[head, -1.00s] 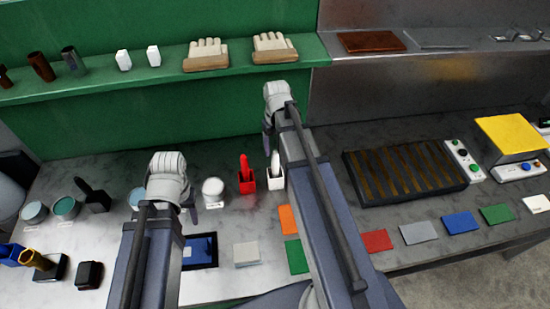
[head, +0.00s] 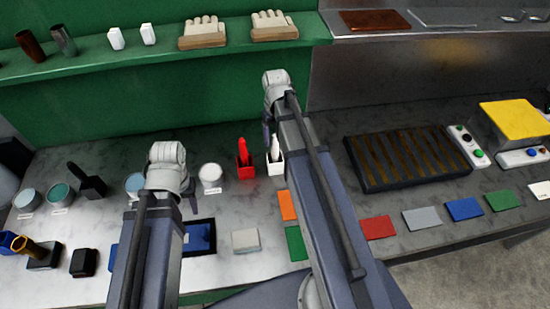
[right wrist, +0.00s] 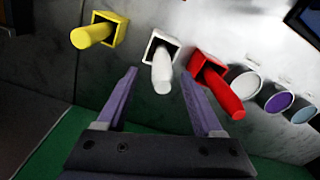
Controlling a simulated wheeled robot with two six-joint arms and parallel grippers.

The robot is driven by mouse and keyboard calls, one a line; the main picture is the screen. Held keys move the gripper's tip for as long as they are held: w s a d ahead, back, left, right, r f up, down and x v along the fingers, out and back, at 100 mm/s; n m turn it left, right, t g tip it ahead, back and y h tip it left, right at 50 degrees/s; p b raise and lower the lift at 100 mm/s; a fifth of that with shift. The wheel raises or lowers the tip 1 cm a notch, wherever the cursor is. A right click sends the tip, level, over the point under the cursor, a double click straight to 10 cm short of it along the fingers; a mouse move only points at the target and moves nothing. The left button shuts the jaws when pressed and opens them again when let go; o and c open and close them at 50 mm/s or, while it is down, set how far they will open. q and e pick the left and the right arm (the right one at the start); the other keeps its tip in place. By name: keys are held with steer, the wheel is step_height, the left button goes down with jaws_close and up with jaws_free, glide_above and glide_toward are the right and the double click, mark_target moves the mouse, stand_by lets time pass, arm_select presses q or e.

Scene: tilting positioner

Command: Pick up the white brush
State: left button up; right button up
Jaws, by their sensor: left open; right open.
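The white brush (head: 275,149) stands handle up in a white square holder (head: 275,168) on the bench. In the right wrist view its white handle (right wrist: 162,74) leans out of the white holder (right wrist: 152,43). My right gripper (right wrist: 158,75) is open, and its two fingers point toward the brush with the handle between their tips in the picture; I cannot tell how deep it sits. In the head view the right gripper (head: 268,136) is beside the brush, partly hidden by its own wrist. My left gripper (head: 191,201) is open over the bench, left of the white jar.
A red brush (head: 243,152) in a red holder stands just left of the white one. A yellow brush (right wrist: 90,36) stands on its other side. A white jar (head: 210,175), blue tray (head: 201,236) and dark slatted plate (head: 405,158) are on the bench. A green shelf (head: 160,63) runs behind.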

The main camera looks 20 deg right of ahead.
mark_target(275, 144)
step_height(275, 144, down, 4)
steer(key=b, duration=0.3)
steer(key=shift+a, duration=0.15)
jaws_close()
stand_by(0.4)
